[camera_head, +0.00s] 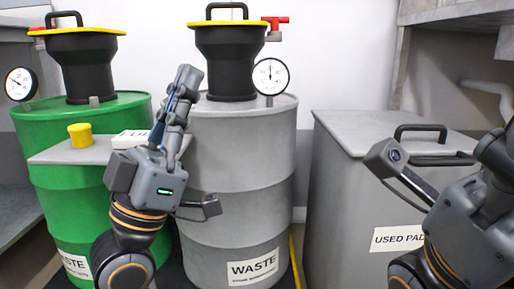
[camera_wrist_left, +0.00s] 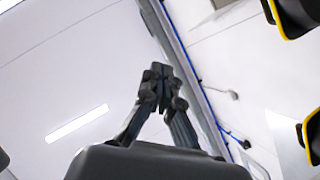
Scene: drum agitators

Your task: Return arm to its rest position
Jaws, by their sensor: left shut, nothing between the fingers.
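My left gripper (camera_head: 187,82) points up in front of the grey waste drum (camera_head: 235,150) and the small grey shelf beside the green drum (camera_head: 50,205). Its fingers are together with nothing between them. It also shows in the left wrist view (camera_wrist_left: 160,72), shut, with the ceiling behind it. My right arm (camera_head: 470,230) comes in at the right edge, in front of the grey used-pad bin (camera_head: 340,180). The fingers of my right gripper are outside the picture.
A yellow cap (camera_head: 80,135) and a white label box (camera_head: 130,140) are on the shelf (camera_head: 75,153), close to my left arm. Black funnels with yellow rims (camera_head: 228,65) top both drums. A gauge (camera_head: 270,77) and a red-handled valve (camera_head: 275,22) stand near the waste drum.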

